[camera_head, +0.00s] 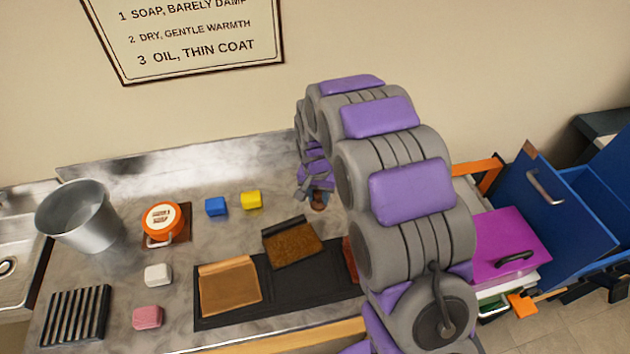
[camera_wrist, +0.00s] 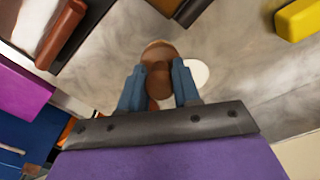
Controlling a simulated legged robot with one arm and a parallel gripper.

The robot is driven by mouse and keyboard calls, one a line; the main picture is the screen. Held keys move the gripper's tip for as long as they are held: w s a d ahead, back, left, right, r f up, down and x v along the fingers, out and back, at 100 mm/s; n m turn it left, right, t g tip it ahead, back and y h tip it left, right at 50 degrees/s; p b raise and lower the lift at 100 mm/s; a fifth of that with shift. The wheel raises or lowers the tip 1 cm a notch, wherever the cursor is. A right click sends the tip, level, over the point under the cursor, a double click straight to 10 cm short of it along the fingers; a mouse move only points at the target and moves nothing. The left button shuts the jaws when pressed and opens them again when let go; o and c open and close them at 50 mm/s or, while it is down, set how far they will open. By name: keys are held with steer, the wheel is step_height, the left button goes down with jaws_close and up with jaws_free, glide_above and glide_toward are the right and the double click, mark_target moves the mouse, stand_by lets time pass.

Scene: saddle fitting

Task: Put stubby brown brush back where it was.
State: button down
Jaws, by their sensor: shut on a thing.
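My gripper (camera_head: 318,190) is over the back of the counter, right of the yellow block. In the wrist view its two blue fingers (camera_wrist: 158,88) are shut on a short, rounded brown thing, which I take to be the stubby brown brush (camera_wrist: 158,52). Only a small part of the brush (camera_head: 319,203) shows in the head view, below the fingers. A white round patch (camera_wrist: 198,72) shows beside the brush on the counter, partly hidden by a finger. I cannot tell whether the brush touches the counter.
A black mat (camera_head: 225,313) bears a tan panel (camera_head: 229,287) and a brown textured piece (camera_head: 293,246). A yellow block (camera_head: 251,199), blue block (camera_head: 216,206), orange tin (camera_head: 162,220) and metal bucket (camera_head: 78,216) stand left. My arm hides the counter's right part.

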steer(key=w+a, duration=0.1)
steer(key=w, duration=0.1)
steer(key=w+a+b, duration=0.1)
steer(key=w, duration=0.2)
steer(key=w+f, duration=0.1)
steer(key=w, duration=0.2)
steer(key=shift+a, duration=0.4)
steer(key=shift+w+d, duration=0.15)
steer(key=shift+w, duration=0.1)
steer(key=shift+w+d, duration=0.2)
steer(key=shift+d, duration=0.1)
steer(key=shift+d+b, duration=0.25)
steer(key=shift+b, duration=0.05)
step_height(320, 180, down, 3)
steer(key=shift+d+f+b, duration=0.1)
steer(key=shift+d+b, duration=0.05)
steer(key=shift+b, duration=0.4)
steer(key=shift+a+f, duration=0.2)
steer(key=shift+a, duration=0.45)
steer(key=c, duration=1.1)
jaws_free()
steer(key=shift+d, duration=0.15)
steer(key=shift+c, duration=0.2)
steer(key=o, duration=0.3)
steer(key=shift+d+r, duration=0.1)
steer(key=shift+d, duration=0.35)
steer(key=shift+o, duration=0.2)
steer(key=shift+a, duration=0.15)
